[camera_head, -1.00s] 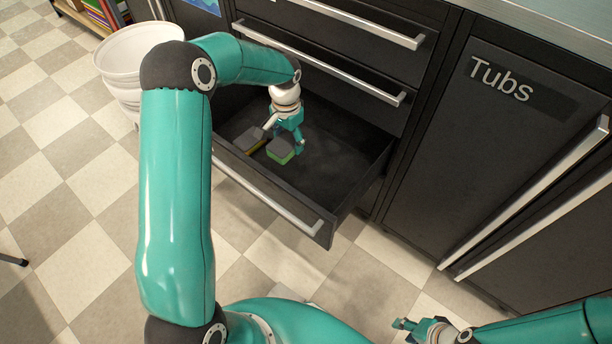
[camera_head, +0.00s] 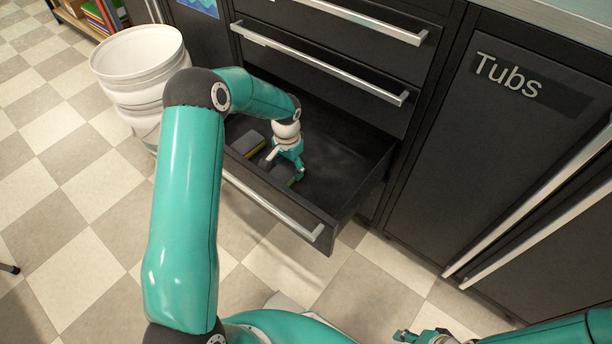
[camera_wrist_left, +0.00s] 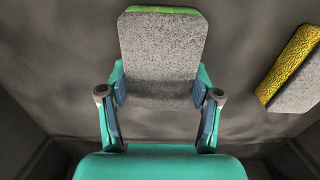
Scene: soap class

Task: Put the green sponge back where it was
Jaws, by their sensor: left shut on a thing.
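The green sponge (camera_wrist_left: 160,55) has a grey scouring face and a green edge. In the left wrist view it lies between the two fingers of my left gripper (camera_wrist_left: 160,98), which are shut on its sides. In the head view my left gripper (camera_head: 285,170) is inside the open drawer (camera_head: 335,160), with the sponge (camera_head: 284,174) mostly hidden under it. I cannot tell whether the sponge touches the drawer floor. My right gripper (camera_head: 425,337) is at the bottom edge of the head view, partly cut off; its jaw state is unclear.
A yellow sponge with a grey face (camera_head: 249,145) lies at the drawer's left, apart from the green one; it shows in the wrist view (camera_wrist_left: 296,70). The drawer's right side is empty. White buckets (camera_head: 140,75) stand left. A cabinet labelled Tubs (camera_head: 500,150) is right.

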